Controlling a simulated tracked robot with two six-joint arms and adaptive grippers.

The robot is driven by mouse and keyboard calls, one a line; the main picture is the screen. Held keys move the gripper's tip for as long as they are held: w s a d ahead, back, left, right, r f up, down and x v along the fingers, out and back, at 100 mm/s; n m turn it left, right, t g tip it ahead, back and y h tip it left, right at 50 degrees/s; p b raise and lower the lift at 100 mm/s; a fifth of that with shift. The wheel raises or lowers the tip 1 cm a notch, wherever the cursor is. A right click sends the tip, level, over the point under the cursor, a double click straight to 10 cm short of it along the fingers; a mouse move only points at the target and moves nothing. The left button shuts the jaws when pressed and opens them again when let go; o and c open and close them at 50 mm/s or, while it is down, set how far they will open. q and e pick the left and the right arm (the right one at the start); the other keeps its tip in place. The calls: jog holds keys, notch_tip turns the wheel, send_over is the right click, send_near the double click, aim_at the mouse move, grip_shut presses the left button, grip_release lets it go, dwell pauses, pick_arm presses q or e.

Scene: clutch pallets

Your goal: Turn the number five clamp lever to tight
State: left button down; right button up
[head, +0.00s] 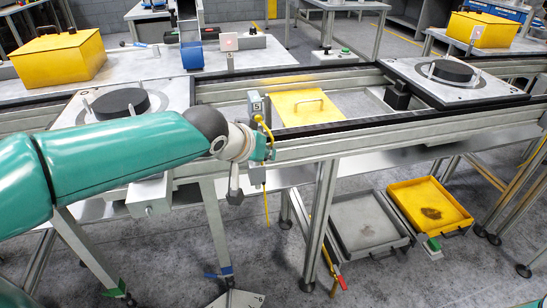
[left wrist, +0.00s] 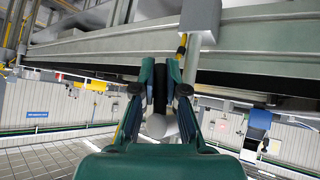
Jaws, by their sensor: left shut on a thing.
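A small grey box marked 5 (head: 256,105) stands at the near rail of the pallet line in the head view, with a yellow cable running down from it. My left gripper (head: 265,148) is at the rail just below this box. In the left wrist view, my gripper (left wrist: 161,90) is shut on a dark upright piece (left wrist: 160,82), which I take for the number five clamp lever. A pale rounded end shows just below it. My fingers and wrist hide most of the lever in the head view, so its angle is unclear. My right gripper is out of view.
Pallets with black discs sit on the line at left (head: 121,103) and right (head: 451,71). A yellow plate with a handle (head: 305,107) lies beyond the near rail. A grey tray (head: 367,223) and a yellow tray (head: 429,203) are below at right.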

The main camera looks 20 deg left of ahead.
pick_arm(q)
jog(key=shift+s+a+f+m+g+y+p, duration=0.2)
jog(key=shift+m+g+y+p, duration=0.1)
jog(key=shift+g+y, duration=0.25)
jog(key=shift+a+y, duration=0.1)
jog(key=shift+y, duration=0.15)
jog(key=shift+s+f, duration=0.1)
jog(key=shift+s, duration=0.05)
jog(key=c, duration=1.2)
grip_release()
jog(key=shift+r, duration=0.25)
